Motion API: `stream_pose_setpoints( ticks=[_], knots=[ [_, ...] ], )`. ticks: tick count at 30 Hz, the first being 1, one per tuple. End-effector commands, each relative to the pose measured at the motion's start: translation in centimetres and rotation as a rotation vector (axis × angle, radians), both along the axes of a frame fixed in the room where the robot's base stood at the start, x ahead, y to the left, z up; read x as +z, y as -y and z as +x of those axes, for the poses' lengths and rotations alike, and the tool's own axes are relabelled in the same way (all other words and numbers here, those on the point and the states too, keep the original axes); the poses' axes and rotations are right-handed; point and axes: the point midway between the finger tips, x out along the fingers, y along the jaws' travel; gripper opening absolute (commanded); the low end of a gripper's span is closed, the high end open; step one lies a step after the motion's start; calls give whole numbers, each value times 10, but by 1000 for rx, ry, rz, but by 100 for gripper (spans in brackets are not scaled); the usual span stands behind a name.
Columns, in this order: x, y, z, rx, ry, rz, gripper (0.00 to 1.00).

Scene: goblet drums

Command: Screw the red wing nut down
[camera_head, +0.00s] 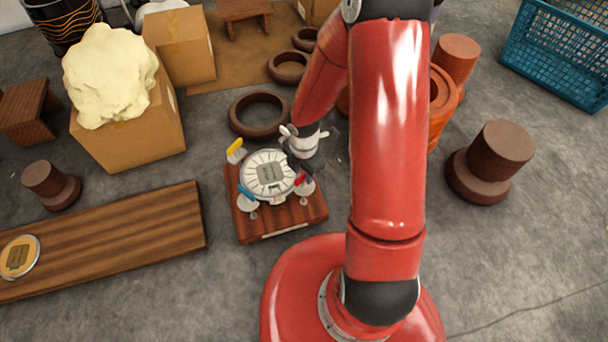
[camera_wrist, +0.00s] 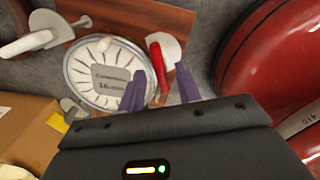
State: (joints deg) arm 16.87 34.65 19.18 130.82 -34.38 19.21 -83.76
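The red wing nut (camera_head: 301,178) sits at the right side of a round silver-white drum head (camera_head: 269,174) on a wooden base (camera_head: 282,222). In the wrist view the red wing nut (camera_wrist: 158,66) stands beside a white clamp piece (camera_wrist: 170,46), by the rim of the drum head (camera_wrist: 90,60). My gripper (camera_head: 308,164) is over that side of the drum. In the wrist view my gripper (camera_wrist: 160,84) is open, with its two purple fingers apart and the red wing nut showing between them. I cannot tell whether they touch it.
A blue wing nut (camera_head: 246,192) and a yellow one (camera_head: 235,150) stand at the drum's left side. A wooden plank (camera_head: 110,235) lies to the left. Boxes (camera_head: 135,130), dark rings (camera_head: 258,115) and brown drum bodies (camera_head: 490,160) stand around. Grey floor shows between them.

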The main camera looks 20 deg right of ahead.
Motion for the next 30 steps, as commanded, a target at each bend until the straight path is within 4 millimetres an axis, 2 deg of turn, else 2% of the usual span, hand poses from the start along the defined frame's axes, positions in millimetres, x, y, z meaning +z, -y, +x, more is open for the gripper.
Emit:
stream_pose_setpoints(
  ticks=[3,11,19,30],
  knots=[
    [-9,0,0,-1,0,-1,34],
    [-9,0,0,-2,0,-1,34],
    [-9,1,0,-2,0,-1,1],
    [-9,0,0,-31,0,-1,0]
  ],
)
